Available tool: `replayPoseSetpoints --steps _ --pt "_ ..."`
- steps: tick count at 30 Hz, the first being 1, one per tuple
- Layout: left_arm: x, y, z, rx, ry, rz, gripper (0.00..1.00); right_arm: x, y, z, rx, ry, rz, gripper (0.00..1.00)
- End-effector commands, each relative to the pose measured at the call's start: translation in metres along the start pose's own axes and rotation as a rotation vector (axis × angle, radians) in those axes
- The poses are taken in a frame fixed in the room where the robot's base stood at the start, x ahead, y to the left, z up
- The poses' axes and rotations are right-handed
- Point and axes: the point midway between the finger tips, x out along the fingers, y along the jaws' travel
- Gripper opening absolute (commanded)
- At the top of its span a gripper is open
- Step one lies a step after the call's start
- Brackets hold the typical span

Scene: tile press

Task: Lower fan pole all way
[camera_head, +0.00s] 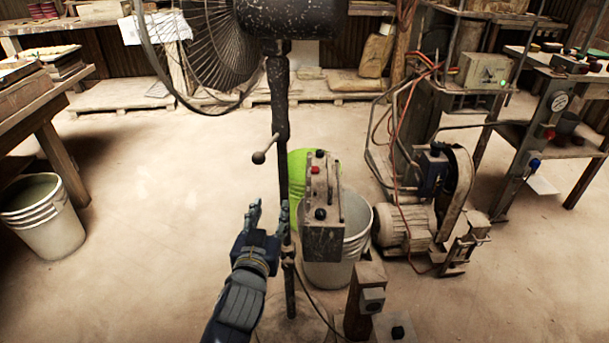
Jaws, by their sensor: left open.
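The fan pole (280,180) stands upright in the middle of the head view. It carries a dark speckled fan motor (290,18) at the top, with a round wire cage (210,50) to the left. A lever with a ball end (259,157) sticks out leftward from the pole's collar. My left gripper (268,206) is open, its fingers pointing up, below the lever and at the pole's left side. One finger overlaps the pole in the picture; I cannot tell whether it touches. My right gripper is not in view.
A grey control box (323,238) with buttons stands close right of the pole, before a white bucket (357,230) and a green object (298,175). A motor-driven machine (405,228) is farther right. Another bucket (45,220) stands left. The floor left of the pole is clear.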

Motion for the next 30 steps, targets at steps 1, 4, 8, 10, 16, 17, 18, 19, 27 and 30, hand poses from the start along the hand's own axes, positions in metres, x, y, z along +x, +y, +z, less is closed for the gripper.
replayPoseSetpoints --steps 1,4,8,10,16,17,18,19,27,30 --pt "-0.002 0.001 -0.013 -0.009 0.04 -0.001 0.41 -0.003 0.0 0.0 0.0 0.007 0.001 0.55" --pt "-0.007 0.002 -0.035 -0.02 0.084 -0.006 0.41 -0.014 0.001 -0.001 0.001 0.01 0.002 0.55" --pt "-0.005 0.002 -0.045 -0.024 0.101 -0.007 0.41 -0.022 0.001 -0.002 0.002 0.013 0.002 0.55" --pt "0.002 0.002 -0.046 -0.024 0.101 -0.007 0.41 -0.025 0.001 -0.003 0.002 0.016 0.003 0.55" --pt "0.037 0.001 -0.049 -0.021 0.102 -0.007 0.41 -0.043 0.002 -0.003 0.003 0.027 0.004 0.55" --pt "0.043 0.001 -0.05 -0.022 0.102 -0.007 0.41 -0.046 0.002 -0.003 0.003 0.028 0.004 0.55" --pt "0.051 0.001 -0.05 -0.022 0.101 -0.007 0.41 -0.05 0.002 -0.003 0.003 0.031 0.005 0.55" --pt "0.056 0.001 -0.05 -0.021 0.101 -0.007 0.41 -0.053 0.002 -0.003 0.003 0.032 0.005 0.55" --pt "0.091 0.001 -0.054 -0.023 0.1 -0.006 0.41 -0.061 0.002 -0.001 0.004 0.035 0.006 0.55" --pt "0.096 0.001 -0.054 -0.024 0.098 -0.007 0.41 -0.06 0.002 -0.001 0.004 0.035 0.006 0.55"
